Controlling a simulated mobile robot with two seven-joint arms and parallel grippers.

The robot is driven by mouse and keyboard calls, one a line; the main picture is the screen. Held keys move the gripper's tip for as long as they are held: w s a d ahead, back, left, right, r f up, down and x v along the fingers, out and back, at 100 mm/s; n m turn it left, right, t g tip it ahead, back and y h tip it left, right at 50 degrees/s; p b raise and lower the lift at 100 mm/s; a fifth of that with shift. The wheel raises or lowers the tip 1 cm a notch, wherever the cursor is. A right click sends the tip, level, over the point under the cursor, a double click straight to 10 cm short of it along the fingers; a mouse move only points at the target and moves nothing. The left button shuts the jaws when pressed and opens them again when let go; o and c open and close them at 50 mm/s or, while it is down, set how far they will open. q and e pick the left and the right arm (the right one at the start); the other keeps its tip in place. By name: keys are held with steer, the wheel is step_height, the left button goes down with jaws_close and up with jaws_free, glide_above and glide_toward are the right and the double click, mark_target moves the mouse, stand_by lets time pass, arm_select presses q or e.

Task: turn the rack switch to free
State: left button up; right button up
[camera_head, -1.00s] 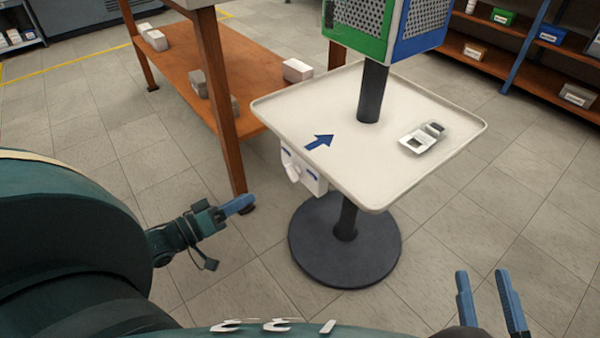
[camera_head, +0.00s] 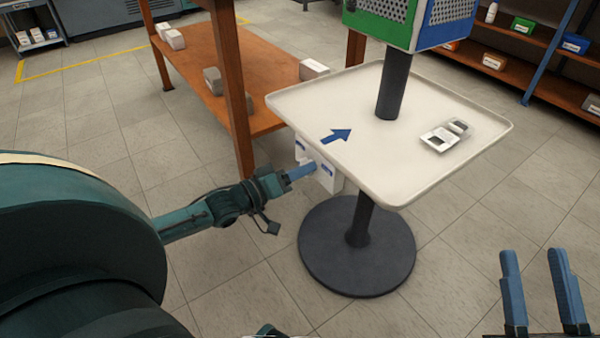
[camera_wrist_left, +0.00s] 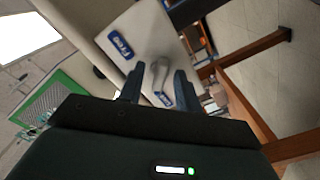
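The rack switch is a white box (camera_head: 327,179) under the near left edge of the tray table. In the left wrist view, its white plate (camera_wrist_left: 150,37) carries a blue "Free" label (camera_wrist_left: 119,44) and other blue labels that I cannot read surely. A grey switch handle (camera_wrist_left: 159,74) points down the picture, toward the lower label and away from "Free". My left gripper (camera_head: 302,170) is at the box. Its fingers (camera_wrist_left: 157,76) are open, one on each side of the handle; contact is unclear. My right gripper (camera_head: 537,265) is open and empty at lower right.
The tray table (camera_head: 400,185) stands on a black round base (camera_head: 357,265). It bears a blue arrow (camera_head: 337,136), a small grey-white device (camera_head: 444,135) and a post with a green and blue box (camera_head: 410,25). A wooden shelf (camera_head: 255,85) stands close behind on the left.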

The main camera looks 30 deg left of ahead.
arm_select(q)
jaws_close()
stand_by(0.3)
steer(key=shift+p, duration=0.3)
arm_select(e)
steer(key=shift+r, duration=0.15)
arm_select(q)
steer(key=shift+m+p, duration=4.45)
steer(key=shift+m, duration=4.45)
arm_select(e)
steer(key=shift+s+d+f+m+g+h, duration=0.1)
steer(key=shift+s+d+f+g+h, duration=0.1)
steer(key=shift+f+g+h, duration=0.25)
steer(key=shift+s+d+f+m+g+h, duration=0.1)
steer(key=shift+s+f+g+h, duration=0.2)
steer(key=shift+f+h, duration=0.4)
steer(key=shift+s+d+f+m+g+h, duration=0.15)
steer(key=shift+f+g+h, duration=0.25)
steer(key=shift+h, duration=0.25)
